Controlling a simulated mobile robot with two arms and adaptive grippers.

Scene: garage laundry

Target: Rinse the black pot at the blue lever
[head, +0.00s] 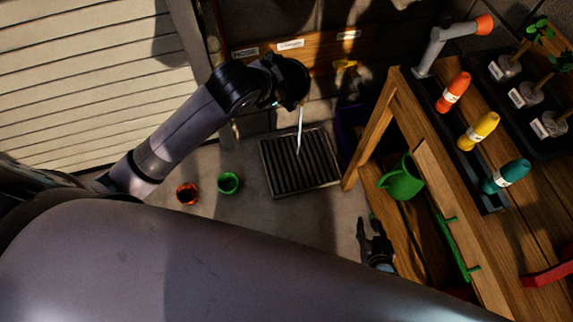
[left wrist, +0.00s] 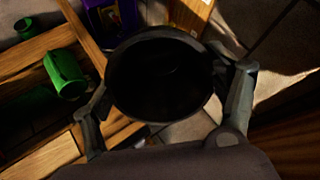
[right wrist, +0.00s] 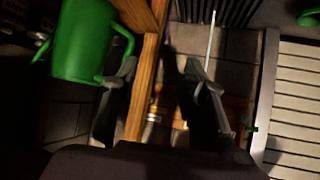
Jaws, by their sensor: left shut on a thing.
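The black pot (left wrist: 160,75) fills the middle of the left wrist view, with my left gripper (left wrist: 167,92) shut on it. In the head view the dark round pot (head: 292,80) is at the end of my left arm, near the wall. A thin white stream (head: 300,130) shows just below it, over the floor grate; I cannot tell whether it meets the pot. My right gripper (head: 372,240) is open and empty beside the wooden bench; it also shows in the right wrist view (right wrist: 160,75). I cannot make out the blue lever.
A black floor grate (head: 300,163) lies below the pot. A yellow tap handle (head: 345,65) is on the wall. A green watering can (head: 402,180) sits on the bench's lower shelf. Red (head: 187,194) and green (head: 228,183) cups stand on the floor. Bottles and plants stand on the bench top.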

